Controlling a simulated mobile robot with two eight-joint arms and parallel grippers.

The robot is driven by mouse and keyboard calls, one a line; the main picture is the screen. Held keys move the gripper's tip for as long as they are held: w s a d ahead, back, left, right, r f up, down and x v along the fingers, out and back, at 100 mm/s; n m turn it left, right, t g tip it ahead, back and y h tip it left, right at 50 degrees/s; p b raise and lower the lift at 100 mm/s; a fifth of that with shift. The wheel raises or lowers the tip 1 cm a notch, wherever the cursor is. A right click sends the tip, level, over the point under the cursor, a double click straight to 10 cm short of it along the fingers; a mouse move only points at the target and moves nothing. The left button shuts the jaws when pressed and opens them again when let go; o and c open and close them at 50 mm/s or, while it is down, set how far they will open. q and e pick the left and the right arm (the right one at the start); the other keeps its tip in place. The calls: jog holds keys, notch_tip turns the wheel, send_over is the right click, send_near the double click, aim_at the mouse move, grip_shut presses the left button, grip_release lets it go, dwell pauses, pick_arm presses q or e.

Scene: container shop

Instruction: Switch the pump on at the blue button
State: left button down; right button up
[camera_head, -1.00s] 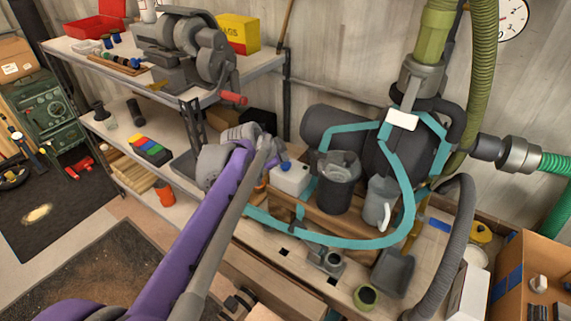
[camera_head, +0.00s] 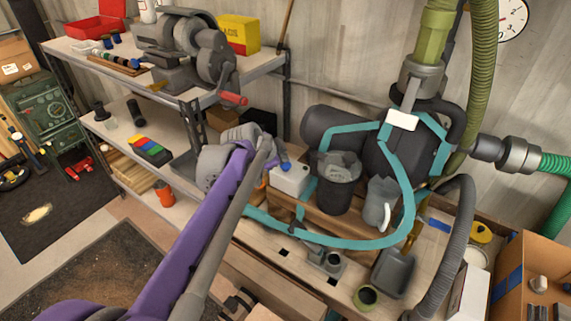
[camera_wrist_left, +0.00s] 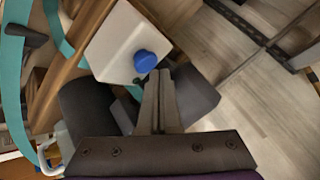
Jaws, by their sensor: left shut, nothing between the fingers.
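The blue button (camera_head: 286,167) sits on a white box (camera_head: 291,182) beside the dark pump (camera_head: 398,150) on the bench. In the left wrist view the round blue button (camera_wrist_left: 145,61) stands out from the white box (camera_wrist_left: 115,38). My left gripper (camera_head: 276,154) is just beside the button in the head view. In the left wrist view my left gripper (camera_wrist_left: 161,72) has its fingers shut together, empty, with the tips close to the button's lower right edge. I cannot tell whether they touch it. My right gripper is not in view.
A teal strap (camera_head: 345,243) loops in front of the pump. A dark canister (camera_head: 336,190) stands right of the white box. The grey shelf (camera_head: 255,66) with a grinder (camera_head: 185,50) is on the left. A ribbed grey hose (camera_head: 463,235) runs down at right.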

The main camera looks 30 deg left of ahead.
aim_at(283, 166)
pick_arm(q)
jog(key=shift+f, duration=0.15)
dwell(0.5)
jog(key=shift+f, duration=0.35)
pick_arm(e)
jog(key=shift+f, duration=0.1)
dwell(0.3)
pick_arm(q)
jog(key=shift+r+p, duration=0.4)
jog(key=shift+r, duration=0.05)
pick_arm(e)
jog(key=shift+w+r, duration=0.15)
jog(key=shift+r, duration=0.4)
pick_arm(q)
jog(key=shift+r, duration=0.1)
jog(key=shift+r+p, duration=0.5)
jog(key=shift+r, duration=0.15)
jog(key=shift+r+p, duration=1.65)
jog(key=shift+r, duration=0.7)
jog(key=shift+f, duration=0.1)
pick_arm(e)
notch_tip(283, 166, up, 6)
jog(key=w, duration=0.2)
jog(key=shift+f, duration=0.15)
